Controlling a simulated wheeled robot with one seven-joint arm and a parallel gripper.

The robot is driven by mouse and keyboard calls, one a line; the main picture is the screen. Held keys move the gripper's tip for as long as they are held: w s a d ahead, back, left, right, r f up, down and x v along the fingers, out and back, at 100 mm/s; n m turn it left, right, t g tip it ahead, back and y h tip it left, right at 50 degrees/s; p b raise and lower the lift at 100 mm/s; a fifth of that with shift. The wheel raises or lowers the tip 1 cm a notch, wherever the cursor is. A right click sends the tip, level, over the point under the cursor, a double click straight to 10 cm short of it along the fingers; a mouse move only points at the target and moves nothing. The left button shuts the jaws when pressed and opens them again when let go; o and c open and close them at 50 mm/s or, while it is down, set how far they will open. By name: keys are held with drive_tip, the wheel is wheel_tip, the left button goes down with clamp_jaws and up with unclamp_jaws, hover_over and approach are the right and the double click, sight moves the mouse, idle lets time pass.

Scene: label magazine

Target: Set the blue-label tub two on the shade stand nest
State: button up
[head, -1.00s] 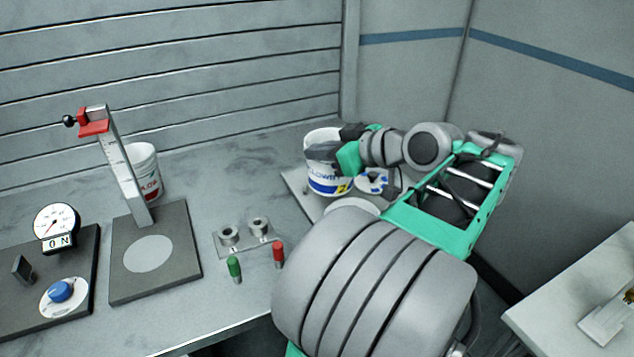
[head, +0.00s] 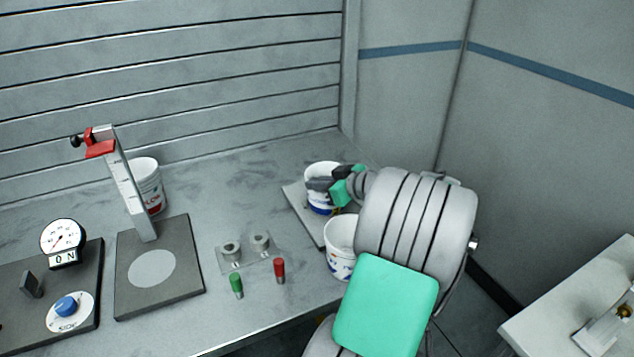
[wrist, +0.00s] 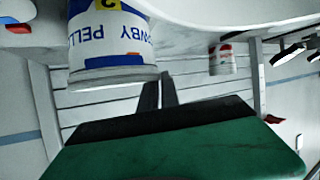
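The blue-label tub two (head: 321,208) is at the back right of the bench, upright, beside my gripper (head: 328,182). Its blue lettering and yellow 2 show upside down in the wrist view (wrist: 108,45). My gripper's two dark fingers (wrist: 160,93) are close together at the tub's rim, one on each side of its wall, and appear shut on it. My gripper hides part of the label. I cannot tell whether the tub's base touches the board below. A stand (head: 128,185) with a dark base and pale round disc (head: 152,269) is at left; no nest is clearly marked.
A second white tub (head: 340,248) stands in front of my gripper, partly behind my arm. A red-label tub (head: 149,182) is behind the stand. A two-socket plate (head: 249,254), green peg (head: 236,285), red peg (head: 279,270) and dial gauge (head: 63,242) are nearby.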

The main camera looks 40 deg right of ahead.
drive_tip(key=o, duration=0.4)
drive_tip(key=shift+o, duration=0.2)
drive_tip(key=b+v, duration=0.2)
drive_tip(key=v, duration=1)
